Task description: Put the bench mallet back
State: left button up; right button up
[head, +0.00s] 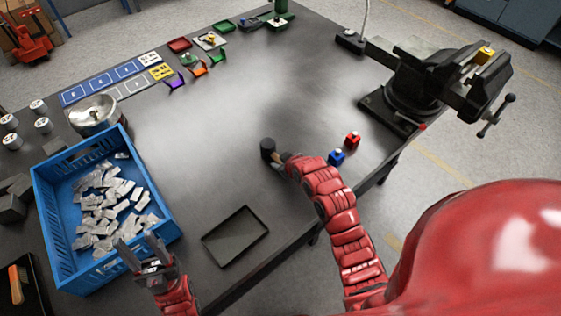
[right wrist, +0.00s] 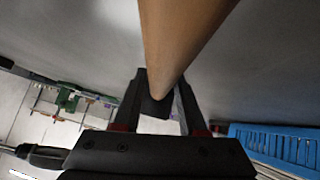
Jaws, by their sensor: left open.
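The bench mallet (head: 268,148) shows its dark round head near the middle of the table in the head view. My right gripper (head: 284,162) is at its handle, just behind the head. In the right wrist view the tan wooden handle (right wrist: 180,40) runs down between the fingers of my right gripper (right wrist: 160,100), which look closed on it. The mallet's head is out of that view. I cannot tell whether the mallet touches the table. My left gripper (head: 143,252) is open and empty, near the front edge of the blue crate.
The blue crate (head: 52,225) of metal pieces stands left; it also shows in the right wrist view (right wrist: 275,140). An empty dark tray (head: 235,258) lies at the front edge. Red (head: 352,139) and blue (head: 337,157) small items sit right of the mallet, near the vise (head: 415,85). The table's middle is clear.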

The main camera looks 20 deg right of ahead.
jog(key=shift+o, duration=1.1)
